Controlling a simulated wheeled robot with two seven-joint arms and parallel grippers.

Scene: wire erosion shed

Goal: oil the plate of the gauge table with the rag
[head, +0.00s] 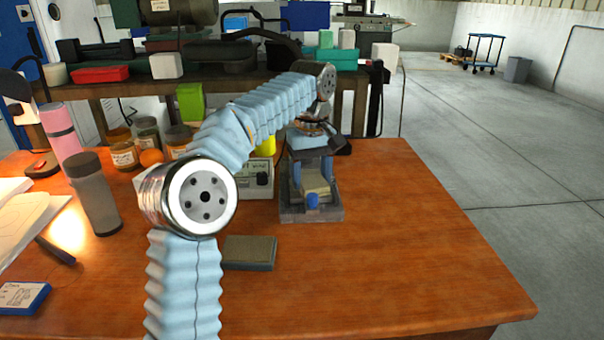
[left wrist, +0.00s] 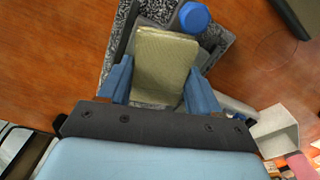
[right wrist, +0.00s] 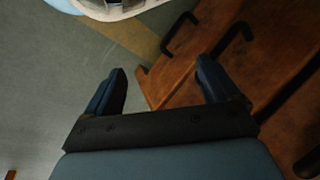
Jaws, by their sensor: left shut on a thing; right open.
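The rag is a folded, woven, olive-beige pad; it shows in the left wrist view (left wrist: 165,62) and in the head view (head: 315,184). My left gripper (head: 312,182) points down over the gauge table and is shut on the rag, with one blue finger on each side. The gauge table (head: 290,214) has a speckled grey stone base (left wrist: 226,40) and a blue knob (left wrist: 194,17) at its front. The rag covers most of its plate; whether they touch is hard to tell. My right gripper (right wrist: 160,66) is open and empty, outside the head view.
A dark grey block (head: 250,252) lies in front of the gauge table. A labelled box (head: 258,184) stands close to its left. Jars (head: 124,155), a grey bottle (head: 95,195) and a pink flask (head: 62,135) stand further left. The wooden table (head: 420,230) is clear on the right.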

